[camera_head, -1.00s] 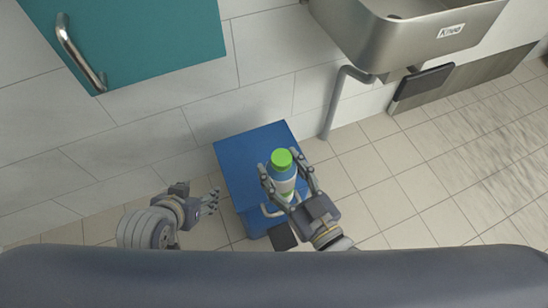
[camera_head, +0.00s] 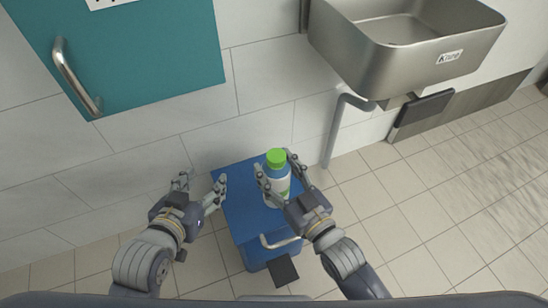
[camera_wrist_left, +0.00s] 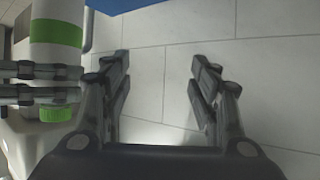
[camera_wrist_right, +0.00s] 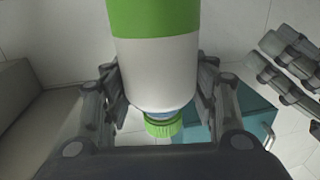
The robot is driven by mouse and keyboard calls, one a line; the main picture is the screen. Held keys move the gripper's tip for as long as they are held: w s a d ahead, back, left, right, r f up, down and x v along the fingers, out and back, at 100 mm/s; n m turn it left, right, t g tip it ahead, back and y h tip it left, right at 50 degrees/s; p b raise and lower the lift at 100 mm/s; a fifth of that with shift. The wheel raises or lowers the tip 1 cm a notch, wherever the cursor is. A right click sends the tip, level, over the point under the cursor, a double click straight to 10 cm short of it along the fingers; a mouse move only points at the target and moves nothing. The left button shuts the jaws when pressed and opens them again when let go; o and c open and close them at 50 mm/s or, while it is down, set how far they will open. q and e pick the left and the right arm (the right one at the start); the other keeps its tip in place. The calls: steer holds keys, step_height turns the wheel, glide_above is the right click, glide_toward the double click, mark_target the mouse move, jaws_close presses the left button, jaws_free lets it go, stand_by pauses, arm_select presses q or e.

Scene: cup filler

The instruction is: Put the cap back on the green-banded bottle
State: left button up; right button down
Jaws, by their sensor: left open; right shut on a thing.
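The green-banded bottle (camera_head: 277,183) is white with a blue shoulder. Its green cap (camera_head: 276,157) sits at its top in the head view. The cap also shows at the neck in the right wrist view (camera_wrist_right: 163,126); I cannot tell whether it is tight or loose. My right gripper (camera_head: 277,171) is shut around the bottle's body, fingers on both sides. The bottle also shows at the left edge of the left wrist view (camera_wrist_left: 57,35), partly hidden by the right fingers. My left gripper (camera_head: 203,184) is open and empty, left of the bottle and apart from it.
A blue cabinet (camera_head: 238,192) with a light handle (camera_head: 281,242) is under the bottle; I cannot tell whether the bottle touches it. A steel sink (camera_head: 385,60) hangs at upper right with a pipe below. A teal door (camera_head: 150,60) is at upper left. Tiled floor is free at right.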

arm_select(q)
steer(key=w+d+r+t+h+b, duration=0.1)
steer(key=w+d+r+t, duration=0.1)
steer(key=r+t, duration=0.3)
step_height(320, 180, up, 4)
steer(key=shift+w+f+h+b, duration=0.15)
steer(key=shift+w+h+b, duration=0.15)
steer(key=shift+w, duration=0.35)
arm_select(e)
steer(key=w, duration=0.7)
steer(key=shift+w+a+f, duration=0.2)
steer(key=shift+a+f, duration=0.1)
steer(key=shift+f, duration=0.05)
steer(key=shift+f, duration=0.1)
arm_select(q)
step_height(320, 180, up, 9)
steer(key=s+t+h+b, duration=0.1)
steer(key=t+h+b, duration=0.1)
steer(key=t, duration=0.3)
steer(key=shift+s+d+f+m, duration=0.2)
steer(key=shift+d+m, duration=0.1)
steer(key=shift+d, duration=0.15)
arm_select(e)
step_height(320, 180, down, 3)
steer(key=shift+f, duration=0.15)
steer(key=shift+f, duration=0.15)
steer(key=c, duration=0.6)
jaws_free()
arm_select(q)
steer(key=shift+r, duration=0.1)
